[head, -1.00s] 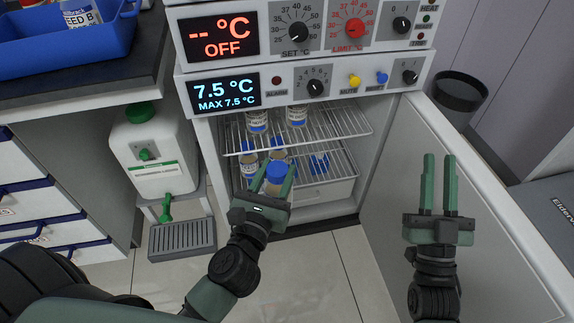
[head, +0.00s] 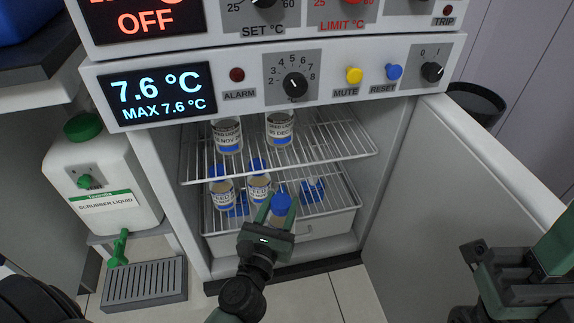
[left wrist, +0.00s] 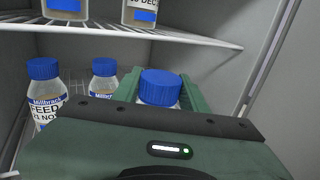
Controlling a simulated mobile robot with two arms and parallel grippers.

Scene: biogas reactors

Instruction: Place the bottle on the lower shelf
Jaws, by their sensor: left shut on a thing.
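My left gripper (head: 277,217) is shut on a bottle (head: 281,204) with a blue cap. The held bottle looks upright at the front of the lower wire shelf (head: 338,197) of the open fridge. In the left wrist view its blue cap (left wrist: 160,87) shows between the green fingers, below the upper shelf's edge; its lower part is hidden. Whether its base touches the shelf cannot be seen. Two labelled bottles (head: 222,192) (head: 259,186) stand to its left. My right gripper (head: 515,283) is at the lower right, partly cut off, its finger gap unclear.
The upper wire shelf (head: 335,143) carries two bottles (head: 227,135) (head: 280,128). The fridge door (head: 440,215) stands open on the right. A scrubber liquid canister (head: 100,190) stands outside, left.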

